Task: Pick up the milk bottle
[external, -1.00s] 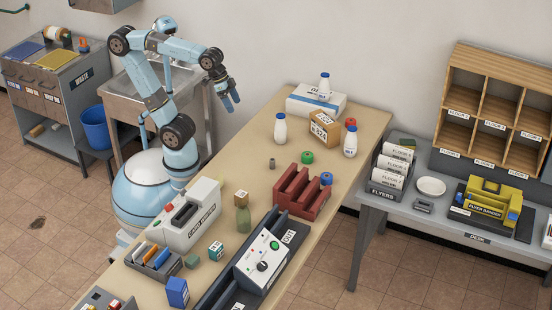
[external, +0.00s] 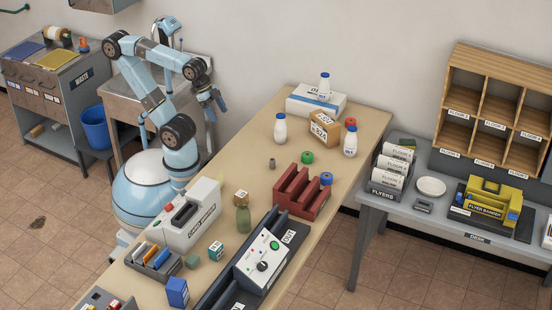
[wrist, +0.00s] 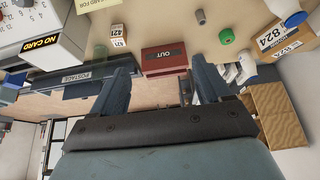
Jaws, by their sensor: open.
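One bottle (external: 280,129) stands on the table on the side nearer my arm. Another bottle (external: 350,141) stands further right, beside a cardboard box (external: 325,132). The third bottle (external: 325,87) is at the white box at the back; its base meets the box top. My gripper (external: 214,103) is open and empty, fingers pointing down, left of the table and apart from every bottle. In the wrist view my open fingers (wrist: 161,82) have nothing between them, and a white bottle (wrist: 246,68) shows at the right.
A red rack (external: 301,192), green roll (external: 307,157), red roll (external: 351,121) and small grey cup (external: 272,163) are on the table. A card printer (external: 187,216) and green glass bottle (external: 243,218) stand nearer the front. The sink (external: 120,90) is behind my arm.

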